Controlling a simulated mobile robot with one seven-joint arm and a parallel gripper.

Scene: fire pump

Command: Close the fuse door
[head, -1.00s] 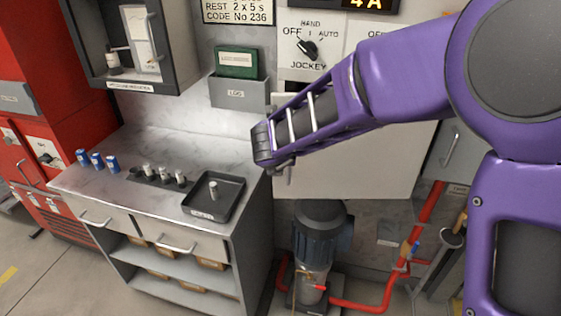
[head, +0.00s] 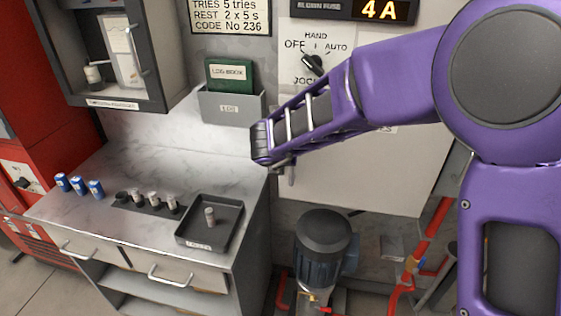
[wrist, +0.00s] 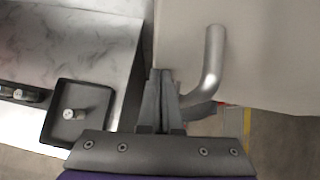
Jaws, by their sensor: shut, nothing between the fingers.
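The fuse door looks to be the large pale grey panel (head: 360,185) below the JOCKEY switch, partly hidden behind my arm in the head view. It fills the upper right of the wrist view (wrist: 260,55). How far the door stands open is unclear.
A marble-topped bench (head: 80,195) stands left, bearing a black tray (head: 234,235) with a small metal cylinder, several fuses and blue cans. A pump motor (head: 322,240) and red pipes (head: 437,220) are below the panel.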

